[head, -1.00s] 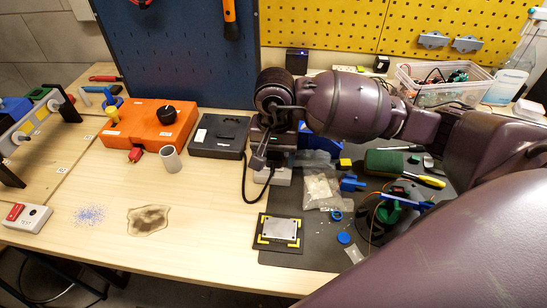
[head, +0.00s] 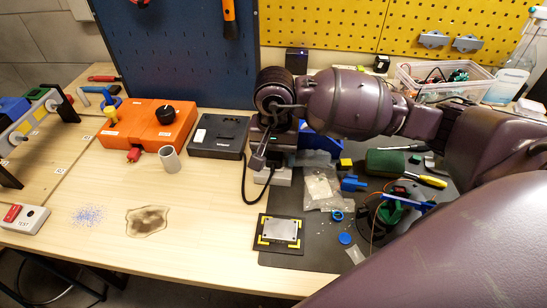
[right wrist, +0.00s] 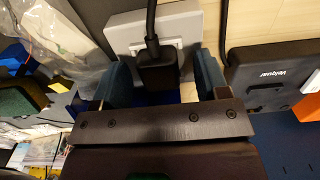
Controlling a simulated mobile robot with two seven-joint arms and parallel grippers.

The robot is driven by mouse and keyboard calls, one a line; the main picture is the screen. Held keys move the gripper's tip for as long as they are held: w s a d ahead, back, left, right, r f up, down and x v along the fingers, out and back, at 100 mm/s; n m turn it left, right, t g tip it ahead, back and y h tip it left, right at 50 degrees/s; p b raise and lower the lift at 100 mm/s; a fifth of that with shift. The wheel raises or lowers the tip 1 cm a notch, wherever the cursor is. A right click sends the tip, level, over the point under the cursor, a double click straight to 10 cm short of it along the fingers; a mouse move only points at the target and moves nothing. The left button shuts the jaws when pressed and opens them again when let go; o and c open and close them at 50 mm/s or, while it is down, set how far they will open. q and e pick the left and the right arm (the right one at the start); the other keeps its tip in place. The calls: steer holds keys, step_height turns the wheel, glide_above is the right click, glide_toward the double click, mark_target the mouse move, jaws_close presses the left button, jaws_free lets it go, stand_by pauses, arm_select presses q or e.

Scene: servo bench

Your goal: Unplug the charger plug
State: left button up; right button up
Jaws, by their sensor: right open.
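The black charger plug (right wrist: 158,72) sits in a pale grey socket block (right wrist: 178,24) in the right wrist view, with its black cord (right wrist: 151,18) leading off the top. My right gripper (right wrist: 163,70) is open, with one blue-grey finger on each side of the plug. Small gaps seem to show between the fingers and the plug. In the head view my right gripper (head: 260,156) points down over the socket block (head: 273,177) and hides most of the plug. The cord (head: 246,186) loops down beside the block. My left gripper is not in view.
A black box (head: 219,136) stands close left of the gripper, with an orange box (head: 147,126) and grey cup (head: 170,160) further left. A bag of small parts (head: 322,188) and a metal plate on a black fixture (head: 280,231) lie nearby.

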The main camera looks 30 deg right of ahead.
mark_target(274, 155)
steer(key=c, duration=1)
steer(key=o, duration=1.3)
step_height(274, 155, up, 11)
steer(key=shift+f, duration=0.1)
steer(key=shift+p, duration=0.3)
